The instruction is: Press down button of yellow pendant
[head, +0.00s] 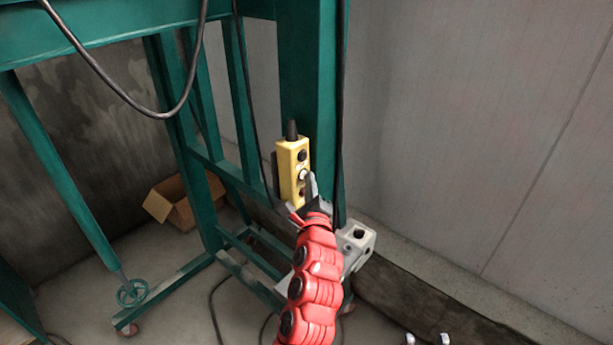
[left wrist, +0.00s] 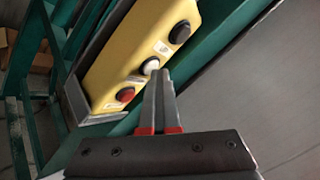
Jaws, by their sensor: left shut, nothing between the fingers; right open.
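The yellow pendant (head: 286,166) hangs upright against a green post in the head view. It has a black cable end on top and round buttons down its face. In the left wrist view the pendant (left wrist: 133,52) shows a black button (left wrist: 180,32), a white button (left wrist: 150,66) and a red button (left wrist: 125,95). My left gripper (head: 313,180) is shut and empty at the pendant's lower right. In the left wrist view its fingertips (left wrist: 159,75) lie just beside the white button; contact cannot be told. My right gripper (head: 427,340) is open at the bottom edge, only its fingertips showing.
The green steel frame (head: 310,70) surrounds the pendant, with dark cables hanging near it. A light grey part with a black knob (head: 358,234) shows beside my left arm. An open cardboard box (head: 180,208) lies behind. A grey wall (head: 480,130) fills the right.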

